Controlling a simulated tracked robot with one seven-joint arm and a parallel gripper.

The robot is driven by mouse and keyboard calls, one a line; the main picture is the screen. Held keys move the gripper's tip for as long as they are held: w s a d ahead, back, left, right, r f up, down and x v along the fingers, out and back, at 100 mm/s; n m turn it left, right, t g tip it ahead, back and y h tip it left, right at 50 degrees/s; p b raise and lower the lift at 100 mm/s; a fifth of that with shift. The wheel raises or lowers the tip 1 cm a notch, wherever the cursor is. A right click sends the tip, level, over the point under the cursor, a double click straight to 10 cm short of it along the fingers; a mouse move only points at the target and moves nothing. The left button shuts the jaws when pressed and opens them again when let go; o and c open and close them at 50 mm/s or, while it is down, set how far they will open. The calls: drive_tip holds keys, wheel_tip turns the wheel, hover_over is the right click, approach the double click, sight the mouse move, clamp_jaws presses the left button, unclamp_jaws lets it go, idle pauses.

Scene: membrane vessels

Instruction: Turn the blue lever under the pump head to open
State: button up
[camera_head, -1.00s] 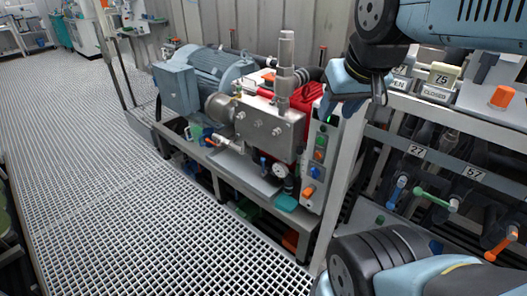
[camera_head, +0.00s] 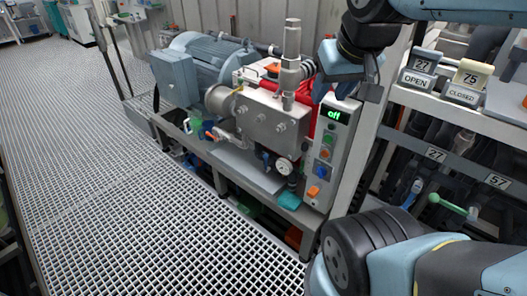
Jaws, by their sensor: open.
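The pump head (camera_head: 272,118) is a square metal block with bolts, standing in front of a blue-grey motor. Below its front edge, a small dark blue lever (camera_head: 265,159) shows beside a round gauge (camera_head: 284,166). Its exact angle is too small to tell. My gripper (camera_head: 336,84) hangs at the upper right, above the control panel and to the right of the pump head. It is open, apart from the lever, and nothing shows between its blue fingers.
The control panel (camera_head: 325,150) reads "off" and has several buttons. The grating floor (camera_head: 130,200) at the left is clear.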

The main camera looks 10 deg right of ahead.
drive_tip(key=w+f+n+g+h, duration=0.15)
drive_tip(key=w+f, duration=0.25)
drive_tip(key=w, duration=0.5)
drive_tip(key=w+f+n+g+h, duration=0.1)
drive_tip(key=w+f+n+g, duration=0.2)
drive_tip(key=w, duration=0.5)
drive_tip(key=w+a+f+n+g+h, duration=0.1)
drive_tip(key=w+f+n+g+h, duration=0.2)
drive_tip(key=w+f, duration=1.1)
drive_tip(key=w+a+f+n+t+h, duration=0.2)
drive_tip(key=w+f+n+h, duration=0.15)
drive_tip(key=f, duration=0.65)
drive_tip(key=w+a+f+n+t+h, duration=0.1)
drive_tip(key=w+a+f+n+h, duration=0.25)
drive_tip(key=f, duration=0.65)
drive_tip(key=n+t+h, duration=0.2)
drive_tip(key=n+t, duration=0.8)
drive_tip(key=n, duration=0.1)
approach(265, 161)
drive_tip(key=shift+g, duration=0.25)
drive_tip(key=x, duration=1.2)
drive_tip(key=shift+w+d+r, duration=0.1)
drive_tip(key=shift+w+r, duration=0.05)
drive_tip(key=shift+w, duration=0.1)
clamp_jaws()
